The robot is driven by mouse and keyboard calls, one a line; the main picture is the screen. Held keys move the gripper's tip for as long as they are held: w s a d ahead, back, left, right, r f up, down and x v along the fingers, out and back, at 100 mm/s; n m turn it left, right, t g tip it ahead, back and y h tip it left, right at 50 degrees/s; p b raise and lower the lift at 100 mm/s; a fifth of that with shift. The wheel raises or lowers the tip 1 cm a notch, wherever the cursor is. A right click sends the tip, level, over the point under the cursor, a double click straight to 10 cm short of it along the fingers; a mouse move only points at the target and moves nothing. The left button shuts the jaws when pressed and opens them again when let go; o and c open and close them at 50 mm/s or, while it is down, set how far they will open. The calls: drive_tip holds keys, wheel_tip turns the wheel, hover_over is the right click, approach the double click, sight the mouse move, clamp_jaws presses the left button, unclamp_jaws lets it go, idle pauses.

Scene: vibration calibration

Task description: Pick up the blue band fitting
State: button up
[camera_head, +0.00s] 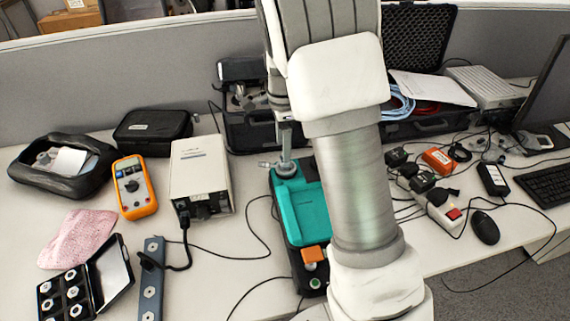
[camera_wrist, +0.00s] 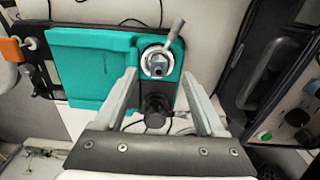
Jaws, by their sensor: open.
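A grey metal fitting with a bluish-grey top and a side lever (camera_wrist: 160,62) stands on a teal-topped device (camera_wrist: 95,60) in the wrist view. It also shows in the head view (camera_head: 285,167), at the device's far end. I cannot make out a clear blue band on it. My gripper (camera_wrist: 158,82) is open and empty above the device, its fingers either side of the near side of the fitting, not closed on it. In the head view my arm hides part of the device. Several pale hexagonal fittings lie in an open black case (camera_head: 97,280); no blue band is discernible there.
A blue-grey bar (camera_head: 152,280), a white box with a cable (camera_head: 200,170) and an orange meter (camera_head: 134,187) stand to the left. Open black cases (camera_head: 250,130) lie behind. Cables, a mouse (camera_head: 485,228) and a keyboard (camera_head: 548,184) are on the right.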

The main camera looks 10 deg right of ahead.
drive_tip(key=f, duration=0.4)
drive_tip(key=shift+s+d+f+b, duration=0.1)
drive_tip(key=shift+d+f+b, duration=0.15)
drive_tip(key=shift+b, duration=0.15)
drive_tip(key=shift+r, duration=0.1)
clamp_jaws()
